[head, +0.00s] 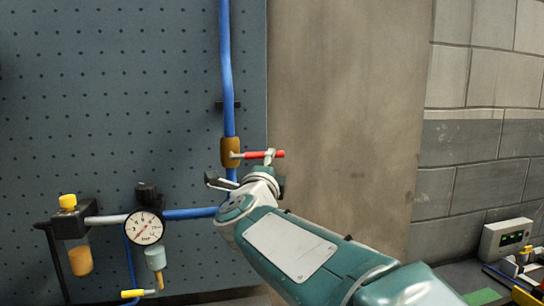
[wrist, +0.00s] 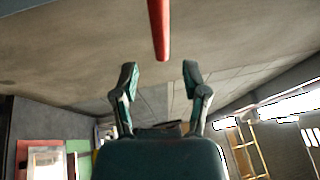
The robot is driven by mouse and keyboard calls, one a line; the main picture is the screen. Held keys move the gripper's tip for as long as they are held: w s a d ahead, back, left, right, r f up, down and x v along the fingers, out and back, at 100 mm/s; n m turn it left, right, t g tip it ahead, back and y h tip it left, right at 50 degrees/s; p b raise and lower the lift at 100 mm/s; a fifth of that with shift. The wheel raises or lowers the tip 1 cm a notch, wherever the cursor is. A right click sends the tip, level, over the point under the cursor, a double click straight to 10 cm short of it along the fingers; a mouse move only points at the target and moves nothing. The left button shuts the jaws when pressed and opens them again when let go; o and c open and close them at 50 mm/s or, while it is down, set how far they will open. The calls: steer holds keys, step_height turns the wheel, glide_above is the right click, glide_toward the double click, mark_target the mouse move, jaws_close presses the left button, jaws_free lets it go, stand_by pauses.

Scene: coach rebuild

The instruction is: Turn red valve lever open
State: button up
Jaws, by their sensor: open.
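The red valve lever (head: 279,153) sticks out to the right, roughly level, from a brass valve body (head: 230,152) on the blue vertical pipe (head: 227,80). My gripper (wrist: 161,70) is just below the lever in the head view, where my wrist partly hides it. In the wrist view its two fingers are spread apart and empty. The red lever (wrist: 159,28) comes down from the top edge there, and its free end lies between the two fingers, near their tips. Neither finger visibly touches it.
A pressure gauge (head: 144,227) and a yellow-capped filter bowl (head: 80,260) sit at the lower left of the pegboard (head: 110,110). A grey control box (head: 505,239) stands at the lower right. The plain wall panel (head: 345,110) right of the lever is clear.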

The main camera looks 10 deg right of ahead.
mark_target(264, 158)
steer(key=w, duration=0.5)
steer(key=shift+r, duration=0.4)
steer(key=shift+d, duration=0.6)
jaws_close()
